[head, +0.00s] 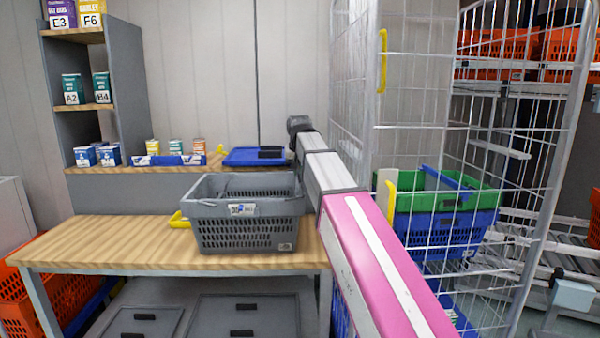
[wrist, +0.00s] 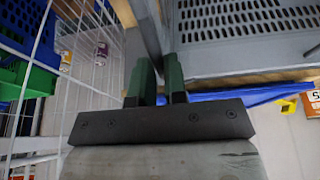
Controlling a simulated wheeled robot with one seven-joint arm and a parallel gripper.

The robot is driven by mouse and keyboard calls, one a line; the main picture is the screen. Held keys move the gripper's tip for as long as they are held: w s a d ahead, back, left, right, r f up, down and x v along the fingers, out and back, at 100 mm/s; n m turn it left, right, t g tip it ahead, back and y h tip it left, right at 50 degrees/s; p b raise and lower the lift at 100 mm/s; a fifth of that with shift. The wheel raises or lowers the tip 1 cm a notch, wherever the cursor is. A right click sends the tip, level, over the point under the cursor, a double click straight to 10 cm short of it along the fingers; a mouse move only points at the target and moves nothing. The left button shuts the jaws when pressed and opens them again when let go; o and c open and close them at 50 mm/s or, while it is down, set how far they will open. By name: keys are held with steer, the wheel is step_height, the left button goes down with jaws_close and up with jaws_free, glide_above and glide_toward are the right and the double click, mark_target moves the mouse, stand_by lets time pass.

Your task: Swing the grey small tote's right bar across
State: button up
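The grey small tote (head: 247,228) stands upright on the wooden table, with a label on its front and perforated walls. Its perforated grey side also shows at the upper right in the wrist view (wrist: 245,45). Its right bar cannot be told apart clearly beside my arm in the head view. My gripper (wrist: 160,75) is at the tote's side, with two green fingers close together. A grey strip runs down to the narrow gap between them; whether they touch it is unclear. My arm hides the gripper in the head view.
A wire roll cage (head: 450,130) stands right of the table, holding a green tote (head: 440,195) and blue totes. A blue tray (head: 255,157) lies behind the grey tote. A shelf (head: 95,108) with small boxes is at the left. The table's left part (head: 110,240) is clear.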

steer(key=shift+a+r, duration=0.25)
steer(key=shift+a, duration=0.05)
steer(key=shift+a+r, duration=0.2)
steer(key=shift+a, duration=0.25)
steer(key=shift+a+r, duration=0.2)
steer(key=shift+a, duration=0.35)
steer(key=shift+a+r, duration=0.15)
steer(key=shift+a, duration=0.9)
